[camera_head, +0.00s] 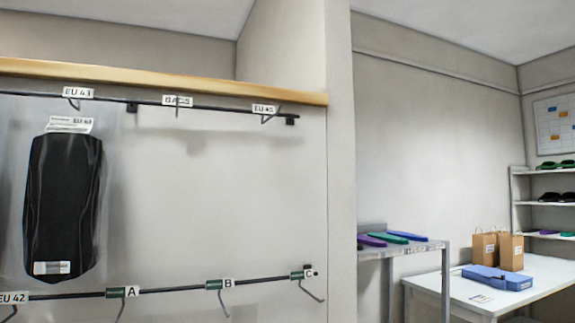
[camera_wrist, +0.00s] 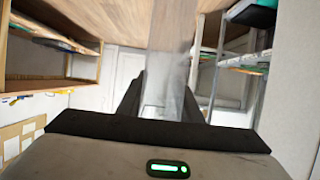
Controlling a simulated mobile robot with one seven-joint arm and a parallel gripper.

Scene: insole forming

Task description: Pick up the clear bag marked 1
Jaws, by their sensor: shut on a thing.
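My gripper (camera_wrist: 160,92) shows in the wrist view with its two dark fingers pointing away from the camera. It is shut on a pale, see-through sheet, which looks like a clear bag (camera_wrist: 172,68). The bag stretches up and away between the fingers, and its contents cannot be made out. No mark 1 can be read on it. The head view does not show my gripper.
In the head view, a clear bag with a black insole (camera_head: 62,205) hangs from the rail under EU 43. Lower hooks A, B and C (camera_head: 302,275) look empty. To the right, a shelf (camera_head: 440,246) holds coloured insoles; a white table (camera_head: 430,285) bears paper bags (camera_head: 510,252) and a blue box (camera_head: 497,277).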

